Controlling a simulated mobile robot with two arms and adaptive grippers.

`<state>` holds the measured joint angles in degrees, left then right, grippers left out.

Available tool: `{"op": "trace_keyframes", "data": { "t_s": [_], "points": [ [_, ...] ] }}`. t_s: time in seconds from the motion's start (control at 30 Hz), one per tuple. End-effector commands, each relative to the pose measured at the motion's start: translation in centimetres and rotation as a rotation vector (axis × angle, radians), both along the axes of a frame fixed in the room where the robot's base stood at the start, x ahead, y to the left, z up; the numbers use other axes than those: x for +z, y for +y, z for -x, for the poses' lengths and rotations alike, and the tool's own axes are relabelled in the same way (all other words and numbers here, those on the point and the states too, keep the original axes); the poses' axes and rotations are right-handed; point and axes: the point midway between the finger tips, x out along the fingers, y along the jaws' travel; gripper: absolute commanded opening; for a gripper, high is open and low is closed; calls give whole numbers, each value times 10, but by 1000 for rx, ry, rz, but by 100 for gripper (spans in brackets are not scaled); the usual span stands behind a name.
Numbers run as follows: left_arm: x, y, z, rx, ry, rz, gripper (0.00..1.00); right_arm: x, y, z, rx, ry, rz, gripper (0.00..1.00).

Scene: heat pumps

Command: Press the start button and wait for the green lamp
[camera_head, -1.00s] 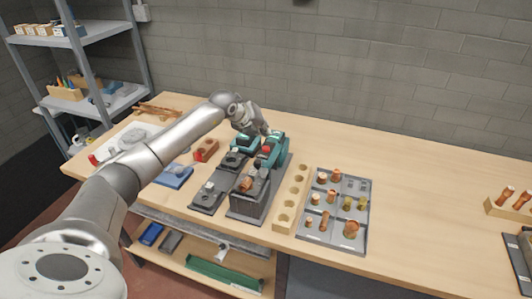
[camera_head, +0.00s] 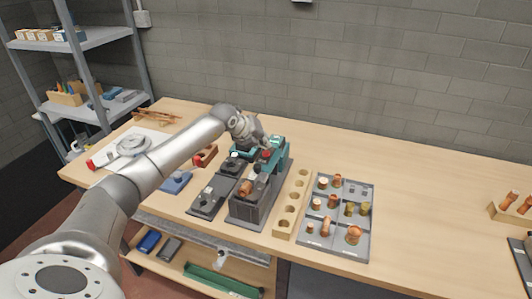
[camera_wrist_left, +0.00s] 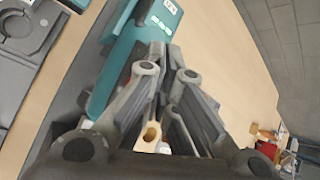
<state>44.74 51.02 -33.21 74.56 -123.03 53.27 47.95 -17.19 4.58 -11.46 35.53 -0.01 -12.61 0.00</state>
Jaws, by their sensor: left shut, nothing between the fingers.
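The teal-and-dark machine (camera_head: 284,160) stands on the table right of my left arm. A small red part (camera_head: 267,154) shows on it beside the gripper; I cannot tell whether it is a button or a lamp. In the left wrist view, the shut fingers (camera_wrist_left: 168,50) are in front of the teal housing (camera_wrist_left: 133,58), which has small white labels. Contact cannot be judged. My right gripper is not in view.
A grey compartment tray (camera_head: 336,255) with copper and brass fittings and a wooden block with holes (camera_head: 291,208) stand right of the machine. A blue item (camera_head: 177,182) lies left of it. Shelves (camera_head: 80,40) stand at the far left. The table's right middle is clear.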

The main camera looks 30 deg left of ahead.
Motion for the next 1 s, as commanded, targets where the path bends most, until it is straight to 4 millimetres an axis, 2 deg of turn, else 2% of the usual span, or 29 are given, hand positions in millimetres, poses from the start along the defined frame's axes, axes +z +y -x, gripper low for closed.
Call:
{"op": "trace_keyframes", "data": {
  "t_s": [0.63, 1.0],
  "points": [
    [0, 0, 0, 0, 0, 0, 0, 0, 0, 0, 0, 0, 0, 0],
    [-9, 0, 0, 0, 0, 0, 0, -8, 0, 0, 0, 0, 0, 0]
  ]
}}
